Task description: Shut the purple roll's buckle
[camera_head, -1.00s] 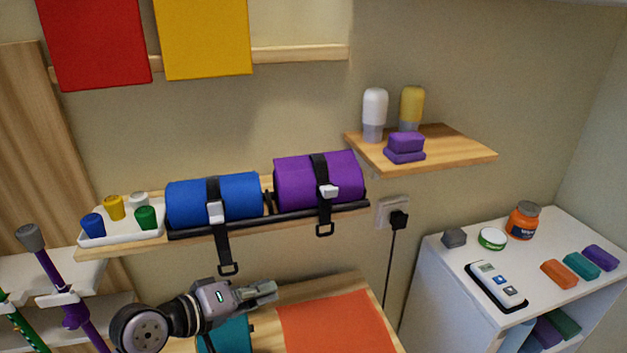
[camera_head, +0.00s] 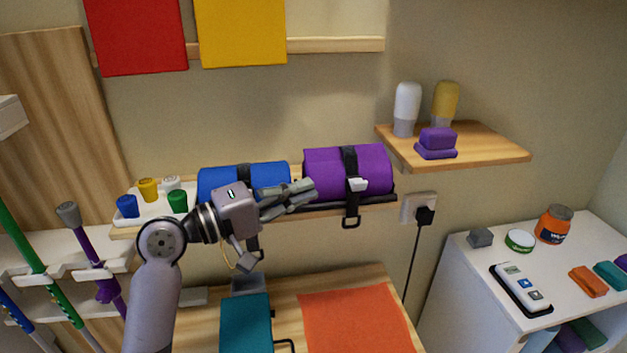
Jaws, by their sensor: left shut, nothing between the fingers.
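The purple roll (camera_head: 322,172) lies at the right end of the wooden wall shelf, in a black holder. A black strap (camera_head: 349,162) runs around it, and its loop end hangs below the shelf edge. The pale buckle (camera_head: 357,185) sits on the front of the strap and appears to stick out from it; its exact angle is too small to tell. My left gripper (camera_head: 303,191) is shut and empty. In the picture its fingertips are at the left end of the purple roll, left of the buckle and apart from it. My right gripper is not in view.
The blue roll (camera_head: 217,181) is partly hidden behind my left gripper. A white tray (camera_head: 152,220) with several coloured pots stands left of it. A small shelf (camera_head: 490,146) with bottles and purple blocks is at upper right. A socket with a plug (camera_head: 425,214) is below right.

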